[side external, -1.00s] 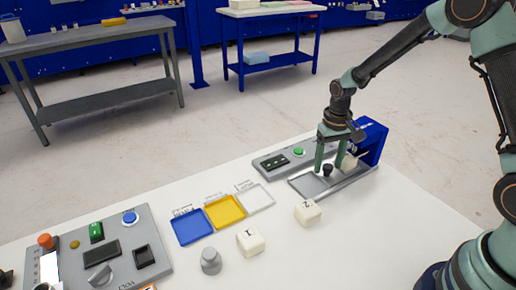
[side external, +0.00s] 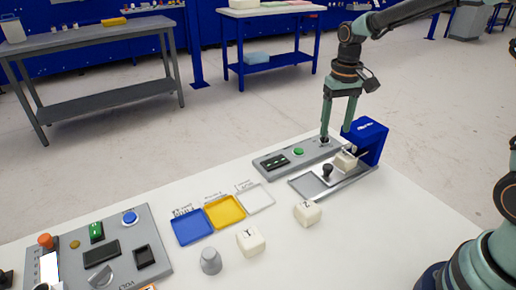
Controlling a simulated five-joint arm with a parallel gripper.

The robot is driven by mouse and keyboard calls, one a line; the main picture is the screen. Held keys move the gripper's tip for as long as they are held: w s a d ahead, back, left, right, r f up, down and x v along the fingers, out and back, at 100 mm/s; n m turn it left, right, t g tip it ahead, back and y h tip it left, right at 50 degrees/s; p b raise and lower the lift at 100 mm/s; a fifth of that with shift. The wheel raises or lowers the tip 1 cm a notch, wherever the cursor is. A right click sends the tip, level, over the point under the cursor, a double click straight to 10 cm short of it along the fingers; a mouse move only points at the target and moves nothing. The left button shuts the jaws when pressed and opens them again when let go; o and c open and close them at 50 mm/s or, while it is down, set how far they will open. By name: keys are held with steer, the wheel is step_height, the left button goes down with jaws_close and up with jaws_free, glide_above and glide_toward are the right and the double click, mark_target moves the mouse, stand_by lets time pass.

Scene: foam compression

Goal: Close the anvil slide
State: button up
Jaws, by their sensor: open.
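The anvil slide (side external: 312,184) is a grey metal tray on rails in front of the blue press housing (side external: 371,143). Its black knob (side external: 327,170) stands upright near the middle. A cream foam block (side external: 346,161) sits on it beside the knob, close to the housing's mouth. My gripper (side external: 337,131) is open and empty, pointing down with its fingers apart. In the picture it appears above and behind the knob, over the far end of the grey control panel and beside the housing. Whether a fingertip touches the panel is hard to tell.
The control panel (side external: 272,167) has a green button (side external: 298,152). Blue (side external: 191,227), yellow (side external: 225,211) and white (side external: 255,198) trays lie to the left. Cream blocks marked Y (side external: 251,242) and Z (side external: 307,213) and a grey knobbed weight (side external: 211,262) stand in front. The table's right front is clear.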

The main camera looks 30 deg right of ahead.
mark_target(328, 166)
step_height(328, 166, down, 12)
steer(key=n, duration=1.2)
steer(key=shift+f, duration=0.1)
stand_by(0.3)
jaws_close()
stand_by(1.3)
